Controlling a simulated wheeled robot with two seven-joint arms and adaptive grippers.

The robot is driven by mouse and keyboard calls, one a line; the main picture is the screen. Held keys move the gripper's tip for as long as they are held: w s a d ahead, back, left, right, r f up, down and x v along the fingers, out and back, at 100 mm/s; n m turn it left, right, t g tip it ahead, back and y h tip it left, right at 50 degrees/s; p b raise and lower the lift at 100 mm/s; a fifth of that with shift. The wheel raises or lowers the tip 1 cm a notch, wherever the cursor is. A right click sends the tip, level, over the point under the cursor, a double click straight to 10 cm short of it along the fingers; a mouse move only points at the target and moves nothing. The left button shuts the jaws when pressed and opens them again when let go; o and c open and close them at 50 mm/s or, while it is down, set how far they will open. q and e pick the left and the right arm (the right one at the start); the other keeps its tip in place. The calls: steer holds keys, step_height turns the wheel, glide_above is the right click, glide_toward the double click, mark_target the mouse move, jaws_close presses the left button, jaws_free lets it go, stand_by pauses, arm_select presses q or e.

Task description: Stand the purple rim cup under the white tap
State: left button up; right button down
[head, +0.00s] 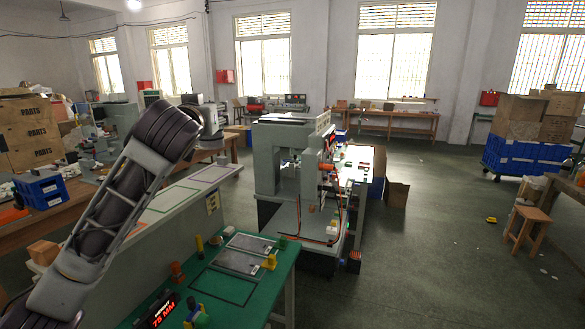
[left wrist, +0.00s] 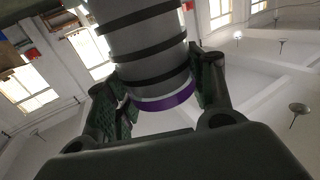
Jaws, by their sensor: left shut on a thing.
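The purple rim cup (left wrist: 145,50) is a grey cylinder with black bands and a purple band at one end. It fills the top middle of the left wrist view. My left gripper (left wrist: 163,88) is shut on it, with a dark finger on each side near the purple end. In the head view my left arm rises from the lower left, and my left gripper (head: 204,122) is at its far end, small and hard to tell from the machines behind. I cannot make out the white tap in either view. My right gripper is not in view.
The floor to the right is mostly open, with a wooden stool (head: 530,218).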

arm_select(q)
steer(key=s+f, duration=0.4)
steer(key=f, duration=1.3)
steer(key=s+a+f, duration=0.1)
steer(key=s+f, duration=0.3)
steer(key=f, duration=1.3)
steer(key=s+f+h, duration=0.1)
steer(key=s+f, duration=0.3)
steer(key=f, duration=1.3)
steer(key=shift+a+f+m, duration=0.3)
steer(key=shift+a+m, duration=0.1)
steer(key=shift+d+r+m+h, duration=0.5)
steer(key=shift+d+r+h, duration=0.15)
steer(key=shift+d+h, duration=0.25)
steer(key=shift+s+f, duration=0.1)
steer(key=s+a+f+n+y, duration=0.1)
steer(key=s+f, duration=0.3)
steer(key=f, duration=0.3)
steer(key=shift+s+a+y, duration=0.2)
steer(key=shift+a+y, duration=0.1)
steer(key=shift+a, duration=0.1)
